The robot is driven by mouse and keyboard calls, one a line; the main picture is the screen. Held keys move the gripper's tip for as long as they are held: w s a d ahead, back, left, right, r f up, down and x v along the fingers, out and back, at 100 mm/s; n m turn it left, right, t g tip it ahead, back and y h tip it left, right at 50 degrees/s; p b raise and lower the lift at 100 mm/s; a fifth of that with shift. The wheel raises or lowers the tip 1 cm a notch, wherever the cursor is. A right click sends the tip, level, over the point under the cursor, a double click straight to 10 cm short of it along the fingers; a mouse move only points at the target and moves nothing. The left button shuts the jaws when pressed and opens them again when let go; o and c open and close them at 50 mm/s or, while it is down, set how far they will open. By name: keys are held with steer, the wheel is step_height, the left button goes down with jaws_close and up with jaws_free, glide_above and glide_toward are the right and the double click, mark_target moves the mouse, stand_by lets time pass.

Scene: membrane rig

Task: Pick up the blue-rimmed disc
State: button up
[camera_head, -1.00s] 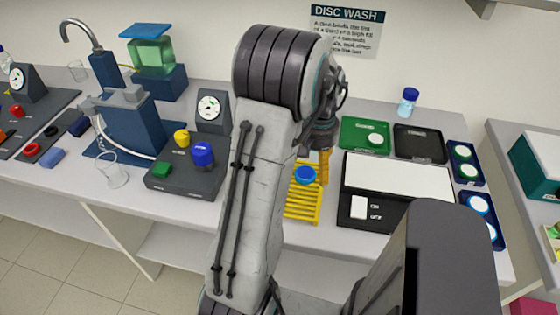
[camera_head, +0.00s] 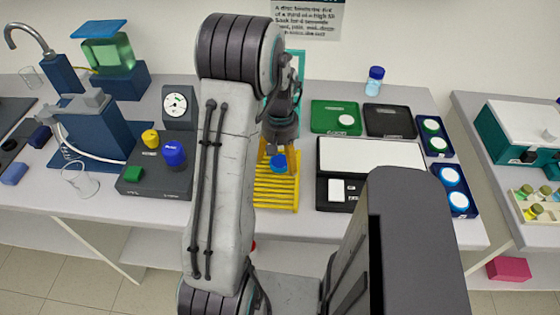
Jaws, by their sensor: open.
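Two discs with white faces and blue rims sit in a dark blue tray at the right of the bench: one at the back (camera_head: 449,175) and one at the front (camera_head: 458,201). My gripper (camera_head: 280,143) points down over the yellow slatted rack (camera_head: 275,193), left of these discs and well apart from them. It is open; its fingertips are small and partly hidden. A round blue piece (camera_head: 278,162) shows just below it at the rack. I cannot tell whether the gripper touches this piece.
A second blue tray (camera_head: 448,150) holds green-rimmed discs. A balance (camera_head: 370,154), a green tray (camera_head: 321,118) with a disc, and a black tray (camera_head: 390,121) lie between rack and discs. A bottle (camera_head: 374,82) stands behind. A control box (camera_head: 150,183) is left.

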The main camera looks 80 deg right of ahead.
mark_target(280, 163)
steer(key=shift+f, duration=1.2)
steer(key=shift+c, duration=0.2)
steer(key=c, duration=1.2)
steer(key=shift+o, duration=0.2)
steer(key=shift+r, duration=0.1)
